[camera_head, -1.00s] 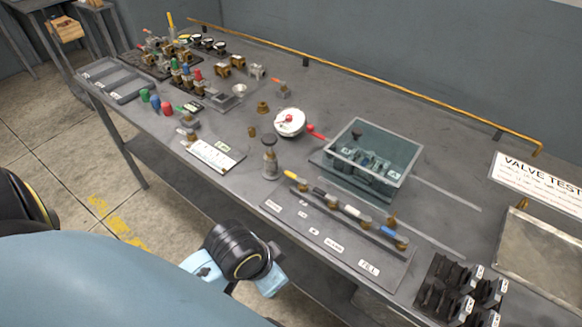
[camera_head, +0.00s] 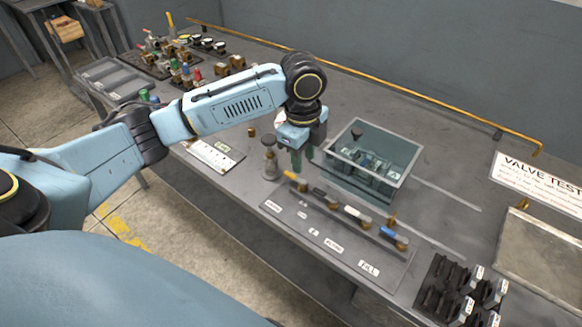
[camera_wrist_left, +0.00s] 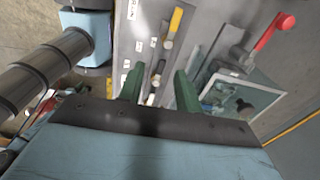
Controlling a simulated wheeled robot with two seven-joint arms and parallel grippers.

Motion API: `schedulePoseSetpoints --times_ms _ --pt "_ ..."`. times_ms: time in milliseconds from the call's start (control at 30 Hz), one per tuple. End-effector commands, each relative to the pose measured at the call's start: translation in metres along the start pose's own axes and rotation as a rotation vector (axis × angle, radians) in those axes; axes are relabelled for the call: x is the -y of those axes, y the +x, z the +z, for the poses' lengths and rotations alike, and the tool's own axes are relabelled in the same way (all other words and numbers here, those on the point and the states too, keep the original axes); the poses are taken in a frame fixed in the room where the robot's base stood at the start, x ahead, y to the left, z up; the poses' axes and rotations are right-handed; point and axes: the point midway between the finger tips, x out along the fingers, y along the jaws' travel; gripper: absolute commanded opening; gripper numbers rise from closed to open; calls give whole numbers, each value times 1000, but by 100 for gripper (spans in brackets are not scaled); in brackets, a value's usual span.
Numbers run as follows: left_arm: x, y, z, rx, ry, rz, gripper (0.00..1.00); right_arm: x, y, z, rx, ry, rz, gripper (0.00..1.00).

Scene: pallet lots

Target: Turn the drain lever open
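A manifold panel (camera_head: 291,223) near the table's front edge carries a row of levers: a yellow-handled lever (camera_head: 290,176), a black one (camera_head: 321,193), a white one (camera_head: 357,213) and a blue one (camera_head: 394,236). Small labels lie in front of them; I cannot read which says drain. My left gripper (camera_head: 303,160) is above the yellow end of the row, fingers pointing down. In the left wrist view its green fingers (camera_wrist_left: 159,80) are apart and empty, with the yellow lever (camera_wrist_left: 177,19) beyond them. My right gripper is not in view.
A glass-walled tank (camera_head: 372,160) stands close to the right of the gripper. A bottle-like fitting (camera_head: 270,160) stands to its left. A red lever (camera_wrist_left: 274,32) shows in the left wrist view. Black clips (camera_head: 455,290) sit at the front right. The table behind the tank is clear.

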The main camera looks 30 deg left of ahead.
Motion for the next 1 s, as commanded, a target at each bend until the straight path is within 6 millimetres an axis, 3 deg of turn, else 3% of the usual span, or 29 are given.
schedulePoseSetpoints --times_ms 33,200,367,1000 --pt "8 -15 14 15 7 3 34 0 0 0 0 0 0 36" --pt "18 -42 40 28 34 29 34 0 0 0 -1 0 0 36" --pt "20 -43 46 27 41 38 34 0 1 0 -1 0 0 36" --pt "15 72 48 26 41 37 34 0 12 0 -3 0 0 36"
